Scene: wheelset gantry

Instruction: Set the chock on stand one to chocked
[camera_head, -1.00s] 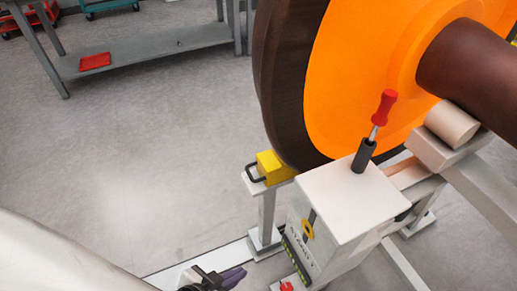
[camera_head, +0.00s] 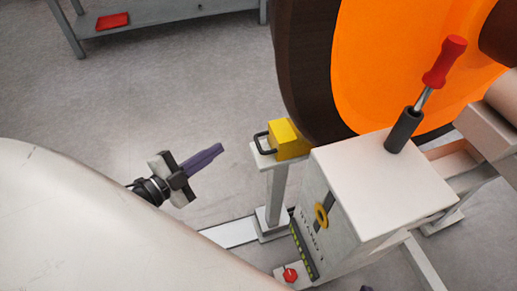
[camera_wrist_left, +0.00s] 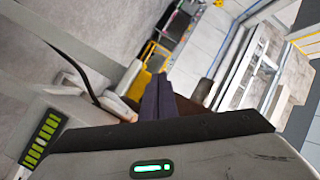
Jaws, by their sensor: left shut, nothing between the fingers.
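The chock (camera_head: 290,140) is a yellow block with a black loop handle (camera_head: 263,144) on its left side. It sits on a small plate on a grey post (camera_head: 278,190), close beside the dark wheel rim; I cannot tell whether they touch. Stand one (camera_head: 335,225) is the pale box with a "STAND 1" label, right of the chock. My left gripper (camera_head: 218,150) is left of the chock, apart from it, its purple fingers shut and empty. The fingers also show in the left wrist view (camera_wrist_left: 158,100). A small purple tip at the bottom edge may be my right gripper (camera_head: 367,288).
The orange-faced wheel (camera_head: 400,60) rises behind the stand. A red-handled tool (camera_head: 443,62) stands upright in a black sleeve on the stand's top. A red knob (camera_head: 290,274) is low on the stand. A grey bench with a red tray (camera_head: 113,21) is at the back left. Floor between is clear.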

